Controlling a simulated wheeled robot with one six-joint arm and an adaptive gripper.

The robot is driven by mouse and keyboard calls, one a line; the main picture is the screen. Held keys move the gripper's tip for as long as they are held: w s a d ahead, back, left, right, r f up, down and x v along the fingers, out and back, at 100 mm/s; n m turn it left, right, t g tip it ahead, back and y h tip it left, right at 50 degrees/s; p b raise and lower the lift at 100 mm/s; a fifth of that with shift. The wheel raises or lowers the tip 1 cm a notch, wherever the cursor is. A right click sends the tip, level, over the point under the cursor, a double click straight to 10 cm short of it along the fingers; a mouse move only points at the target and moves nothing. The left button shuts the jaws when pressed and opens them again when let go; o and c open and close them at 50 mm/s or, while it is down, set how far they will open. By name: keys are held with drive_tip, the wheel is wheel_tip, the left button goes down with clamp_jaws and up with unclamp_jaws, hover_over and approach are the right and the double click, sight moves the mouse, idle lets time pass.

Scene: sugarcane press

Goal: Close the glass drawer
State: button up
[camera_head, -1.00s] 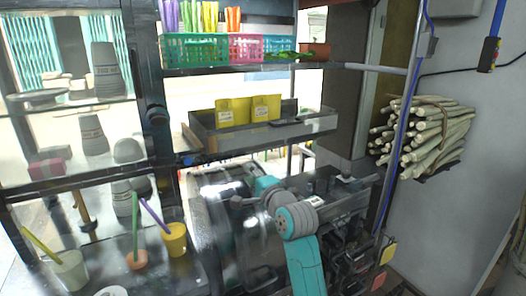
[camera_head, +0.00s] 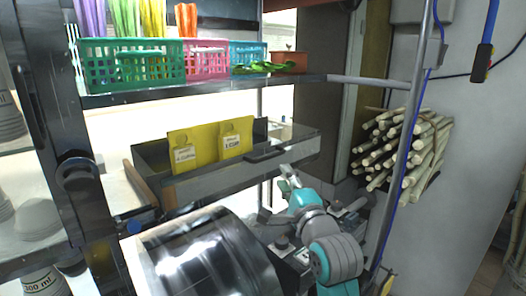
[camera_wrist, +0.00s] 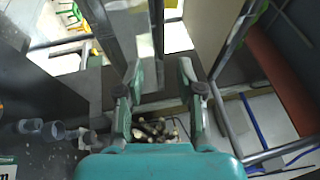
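The glass drawer (camera_head: 215,183) hangs below the upper shelf in the head view, with see-through walls, a dark handle (camera_head: 283,148) on its front and two yellow labelled cards (camera_head: 207,145) standing in it. It looks pulled out towards me; how far I cannot tell. My gripper (camera_head: 287,172) is just below and in front of the drawer's right part, near the handle; the head view does not show whether they touch. In the wrist view my gripper's fingers (camera_wrist: 160,75) are spread apart with nothing between them. I cannot clearly make out the drawer there.
Coloured baskets (camera_head: 130,65) stand on the shelf above. A shiny metal drum (camera_head: 208,262) stands below the drawer. A metal post (camera_head: 412,130) and a bundle of sugarcane (camera_head: 402,150) are to the right.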

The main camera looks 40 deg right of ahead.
sight(272, 156)
drive_tip(key=x, duration=1)
drive_tip(key=shift+w+d, duration=0.15)
drive_tip(key=shift+w, duration=0.2)
clamp_jaws()
